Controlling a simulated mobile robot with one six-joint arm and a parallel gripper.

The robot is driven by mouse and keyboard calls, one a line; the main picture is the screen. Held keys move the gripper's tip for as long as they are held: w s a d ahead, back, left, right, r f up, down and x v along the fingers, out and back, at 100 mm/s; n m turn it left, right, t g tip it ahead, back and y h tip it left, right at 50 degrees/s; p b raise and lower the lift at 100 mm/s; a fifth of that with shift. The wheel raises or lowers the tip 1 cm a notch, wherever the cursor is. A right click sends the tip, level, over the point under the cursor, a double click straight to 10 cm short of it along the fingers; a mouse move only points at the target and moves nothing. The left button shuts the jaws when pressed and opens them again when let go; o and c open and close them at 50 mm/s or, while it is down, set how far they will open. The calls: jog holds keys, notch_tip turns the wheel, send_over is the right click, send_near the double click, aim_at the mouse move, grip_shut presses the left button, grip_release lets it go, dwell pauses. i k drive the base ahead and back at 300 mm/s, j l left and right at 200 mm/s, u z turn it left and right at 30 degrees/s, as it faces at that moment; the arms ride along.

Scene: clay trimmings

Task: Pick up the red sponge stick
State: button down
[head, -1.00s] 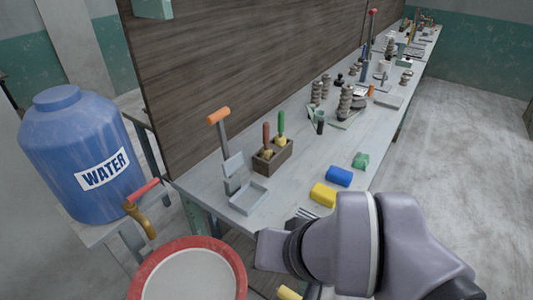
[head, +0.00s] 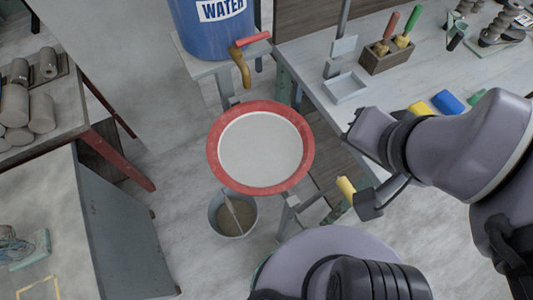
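The red-handled sponge stick (head: 391,27) stands at a tilt in a small wooden box (head: 385,64) on the grey workbench, at the upper right of the head view. Its tan sponge end is down at the box. A green-handled stick (head: 412,21) stands just to its right in the same box. My arm reaches in from the right, and its wrist end is beyond the bench's near edge, lower in the picture than the box and well apart from it.
A red-rimmed round basin (head: 213,158) and a bucket (head: 215,222) stand left of my arm. The blue water barrel (head: 196,38) with a tap is behind. A grey tray (head: 362,87) and yellow (head: 420,108) and blue (head: 448,102) blocks lie near the box.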

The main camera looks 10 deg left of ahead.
aim_at(381, 48)
jog(key=l+u, duration=0.1)
jog(key=l, duration=0.4)
jog(key=k+l+u, duration=0.1)
jog(key=l, duration=0.4)
jog(key=i+l+u, duration=0.25)
jog(key=l, duration=0.4)
jog(key=i+l+u, duration=0.15)
jog(key=i+l, duration=0.15)
jog(key=i+l+u, duration=0.1)
jog(key=l, duration=0.35)
jog(key=i+l+u, duration=0.15)
jog(key=l, duration=0.2)
